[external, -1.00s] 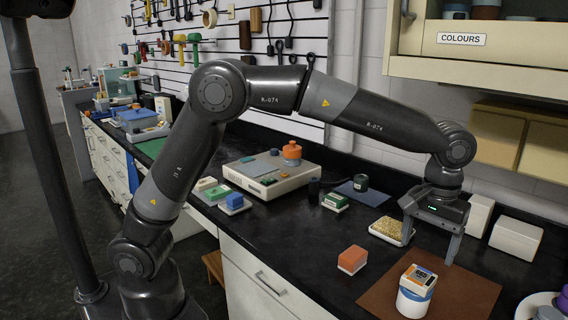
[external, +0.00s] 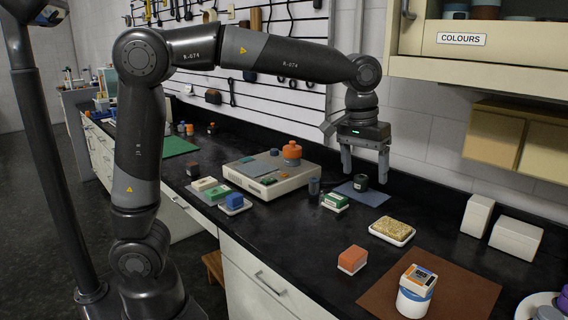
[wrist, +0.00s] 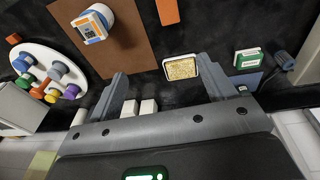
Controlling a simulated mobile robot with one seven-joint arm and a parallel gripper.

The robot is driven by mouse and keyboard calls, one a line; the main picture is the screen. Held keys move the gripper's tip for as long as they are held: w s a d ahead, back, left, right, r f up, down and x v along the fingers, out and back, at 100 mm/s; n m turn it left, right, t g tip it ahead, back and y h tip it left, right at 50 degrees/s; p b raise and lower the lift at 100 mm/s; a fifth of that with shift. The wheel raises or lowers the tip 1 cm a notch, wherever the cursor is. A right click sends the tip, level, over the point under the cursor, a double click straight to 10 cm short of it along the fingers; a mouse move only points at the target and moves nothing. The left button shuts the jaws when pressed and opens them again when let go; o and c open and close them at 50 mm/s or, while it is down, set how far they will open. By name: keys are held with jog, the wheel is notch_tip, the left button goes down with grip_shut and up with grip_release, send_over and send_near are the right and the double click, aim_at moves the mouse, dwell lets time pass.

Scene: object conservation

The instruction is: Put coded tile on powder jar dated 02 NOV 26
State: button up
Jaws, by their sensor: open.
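A white jar with a blue band (external: 414,303) stands upright on the brown mat at the front right. A small tile with orange and dark markings (external: 421,277) lies on its top. In the wrist view the jar (wrist: 108,13) and the marked tile (wrist: 90,28) show at the upper left. The date on the jar is too small to read. My gripper (external: 365,172) is open and empty, raised above the back of the bench, up and to the left of the jar. Its two spread fingers also show in the wrist view (wrist: 163,85), with nothing between them.
The brown mat (external: 455,292) has bare room right of the jar. An orange block (external: 352,259), a dish of yellow granules (external: 392,230) and a green block (external: 336,200) stand nearby. White boxes (external: 516,237) stand at the wall. A cabinet (external: 490,45) overhangs the right side.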

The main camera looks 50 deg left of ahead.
jog(key=s+a+t, duration=0.1)
jog(key=s+a, duration=0.3)
jog(key=a, duration=0.5)
jog(key=s+a+t, duration=0.1)
jog(key=s+a, duration=0.2)
jog(key=a, duration=0.7)
jog(key=s+a+f+t, duration=0.2)
jog(key=s+a+f, duration=0.3)
jog(key=s+a, duration=0.5)
jog(key=shift+s+a+f+y, duration=0.15)
jog(key=shift+s+f+y, duration=0.1)
jog(key=shift+s+y, duration=0.15)
